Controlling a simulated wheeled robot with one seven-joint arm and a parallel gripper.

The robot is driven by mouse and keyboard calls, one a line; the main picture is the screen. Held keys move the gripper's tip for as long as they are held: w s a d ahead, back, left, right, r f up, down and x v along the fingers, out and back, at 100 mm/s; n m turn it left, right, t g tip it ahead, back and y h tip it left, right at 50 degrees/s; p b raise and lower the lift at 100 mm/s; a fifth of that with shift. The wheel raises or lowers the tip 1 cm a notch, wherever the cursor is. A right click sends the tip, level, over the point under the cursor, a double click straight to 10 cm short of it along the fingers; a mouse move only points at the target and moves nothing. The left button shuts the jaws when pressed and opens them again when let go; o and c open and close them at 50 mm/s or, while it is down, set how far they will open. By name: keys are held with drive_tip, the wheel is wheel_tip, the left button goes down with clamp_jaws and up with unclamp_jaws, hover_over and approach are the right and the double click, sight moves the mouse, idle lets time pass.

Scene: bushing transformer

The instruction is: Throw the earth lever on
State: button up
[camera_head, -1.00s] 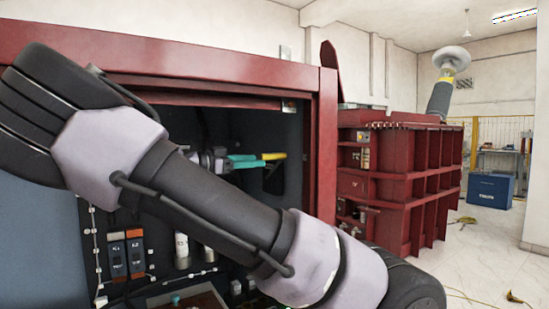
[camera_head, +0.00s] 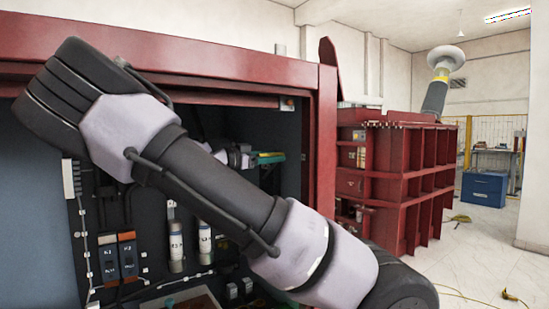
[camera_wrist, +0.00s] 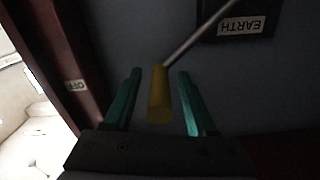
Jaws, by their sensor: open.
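The earth lever has a yellow grip (camera_wrist: 159,95) on a thin metal rod (camera_wrist: 200,35). The rod runs up to a dark plate with an upside-down EARTH label (camera_wrist: 240,26) in the wrist view. My gripper (camera_wrist: 159,73) is open, with one teal finger on each side of the yellow grip and a visible gap to both. In the head view my gripper (camera_head: 270,157) shows inside the cabinet, partly hidden behind my arm, with a little yellow beside the teal.
The red cabinet's post (camera_head: 326,135) stands just right of my gripper. Inside the cabinet, below my arm, are orange-and-grey switches (camera_head: 118,258) and white cylinders (camera_head: 176,246). A red transformer (camera_head: 400,180) stands to the right, with open floor beyond.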

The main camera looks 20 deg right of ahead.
drive_tip(key=shift+w+d, duration=0.1)
drive_tip(key=shift+d, duration=0.5)
clamp_jaws()
idle(1.1)
